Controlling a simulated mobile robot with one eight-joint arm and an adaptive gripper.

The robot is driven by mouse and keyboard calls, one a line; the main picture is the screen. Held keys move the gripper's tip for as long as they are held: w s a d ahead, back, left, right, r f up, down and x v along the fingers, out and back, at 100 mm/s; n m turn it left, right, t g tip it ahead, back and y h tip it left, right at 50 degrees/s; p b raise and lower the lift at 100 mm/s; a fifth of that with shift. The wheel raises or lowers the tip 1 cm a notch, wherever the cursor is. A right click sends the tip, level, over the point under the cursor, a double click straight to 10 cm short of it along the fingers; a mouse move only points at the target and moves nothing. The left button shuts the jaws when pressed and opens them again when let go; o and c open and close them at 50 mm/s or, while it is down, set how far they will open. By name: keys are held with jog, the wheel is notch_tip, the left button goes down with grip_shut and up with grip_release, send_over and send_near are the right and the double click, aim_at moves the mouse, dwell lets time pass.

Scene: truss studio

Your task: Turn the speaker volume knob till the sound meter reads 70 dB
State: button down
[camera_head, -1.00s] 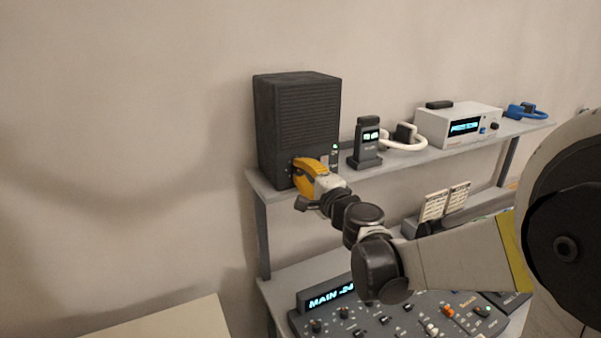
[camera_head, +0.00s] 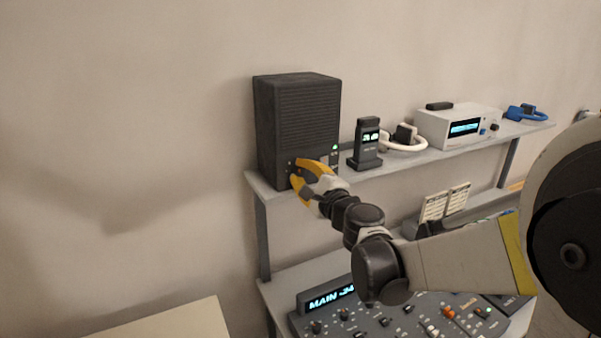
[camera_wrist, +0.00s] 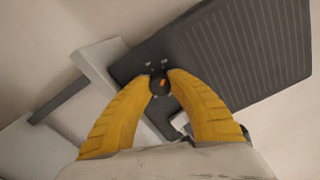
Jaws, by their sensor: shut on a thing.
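The dark speaker (camera_head: 297,120) stands upright at the left end of the upper shelf. My yellow gripper (camera_head: 298,174) is at the lower front of the speaker, with its fingers shut on the volume knob. In the wrist view, the knob (camera_wrist: 159,84) is a small dark round with an orange mark, held between the two yellow fingertips (camera_wrist: 160,80). The sound meter (camera_head: 368,143) stands upright on the shelf right of the speaker. Its small screen is lit, but the digits are too small to read surely.
A white unit with a lit display (camera_head: 460,124) stands further right on the shelf (camera_head: 400,158), beside white headphones (camera_head: 405,142) and blue headphones (camera_head: 527,112). A mixing console (camera_head: 410,318) reading "MAIN" lies below. Cards (camera_head: 445,202) stand between the levels.

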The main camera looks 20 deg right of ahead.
jog(key=c, duration=1.2)
grip_release()
jog(key=s+d, duration=0.2)
jog(key=s, duration=0.9)
jog(key=shift+s+d, duration=0.15)
jog(key=shift+s, duration=0.25)
